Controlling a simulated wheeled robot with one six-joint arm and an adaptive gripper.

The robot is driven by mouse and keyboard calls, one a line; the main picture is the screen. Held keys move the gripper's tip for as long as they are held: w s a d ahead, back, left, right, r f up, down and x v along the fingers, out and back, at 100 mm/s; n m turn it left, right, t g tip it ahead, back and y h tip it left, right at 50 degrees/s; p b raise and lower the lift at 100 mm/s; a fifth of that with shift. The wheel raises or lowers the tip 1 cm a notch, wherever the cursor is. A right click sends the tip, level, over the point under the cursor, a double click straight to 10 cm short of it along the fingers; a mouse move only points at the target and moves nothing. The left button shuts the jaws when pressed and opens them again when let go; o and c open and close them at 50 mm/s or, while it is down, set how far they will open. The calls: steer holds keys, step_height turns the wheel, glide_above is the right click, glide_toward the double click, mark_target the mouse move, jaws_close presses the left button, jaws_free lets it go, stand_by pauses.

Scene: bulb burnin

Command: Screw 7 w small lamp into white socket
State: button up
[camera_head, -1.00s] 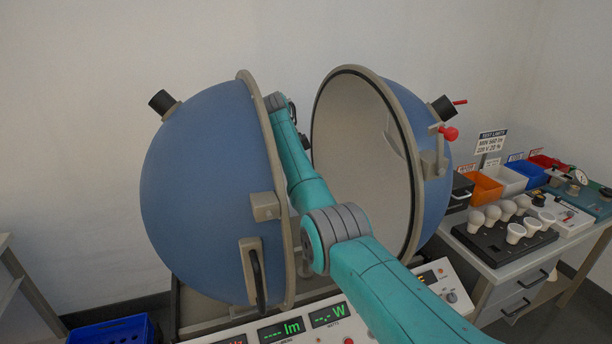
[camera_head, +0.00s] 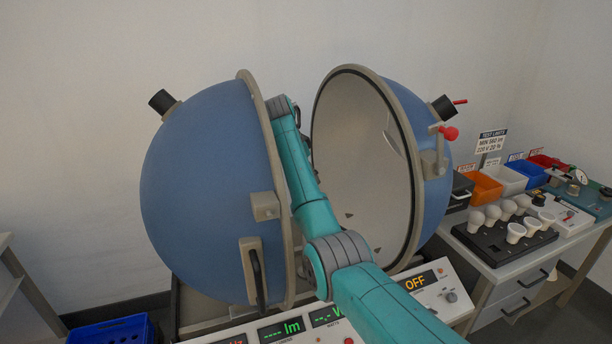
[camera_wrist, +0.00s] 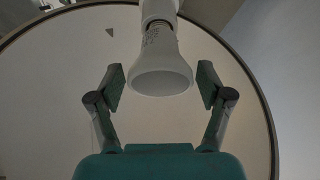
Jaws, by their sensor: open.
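A white reflector lamp (camera_wrist: 160,68) with small print on its neck is in the wrist view. Its wide face points toward the camera, and its narrow end meets a white holder (camera_wrist: 158,8), seemingly the socket, at the top edge. How far the lamp is seated in it cannot be told. My gripper (camera_wrist: 162,84) is open, with one finger pad on each side of the lamp and a visible gap to both. In the head view my arm reaches between the sphere halves, and my gripper and this lamp are hidden there.
The blue left half (camera_head: 208,195) and open right half (camera_head: 365,165) of the sphere flank my arm closely. A control panel (camera_head: 440,290) reads OFF. On the right bench, a black tray (camera_head: 492,248) holds several lamps, with coloured bins (camera_head: 487,190) behind.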

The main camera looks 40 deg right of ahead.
steer(key=n+t, duration=0.1)
steer(key=n, duration=0.3)
steer(key=shift+n+t, duration=0.3)
steer(key=shift+t, duration=0.1)
steer(key=n, duration=0.2)
steer(key=n+t+y, duration=0.1)
steer(key=n, duration=0.1)
steer(key=shift+n+t, duration=0.3)
steer(key=shift+n, duration=0.1)
steer(key=n+y, duration=0.1)
steer(key=n, duration=0.1)
steer(key=n+t, duration=0.1)
steer(key=n, duration=0.1)
steer(key=shift+n+y, duration=0.4)
steer(key=n, duration=0.2)
steer(key=n+y, duration=0.1)
steer(key=n, duration=0.1)
steer(key=shift+w+y, duration=0.15)
steer(key=shift+y, duration=0.15)
steer(key=shift+c, duration=0.2)
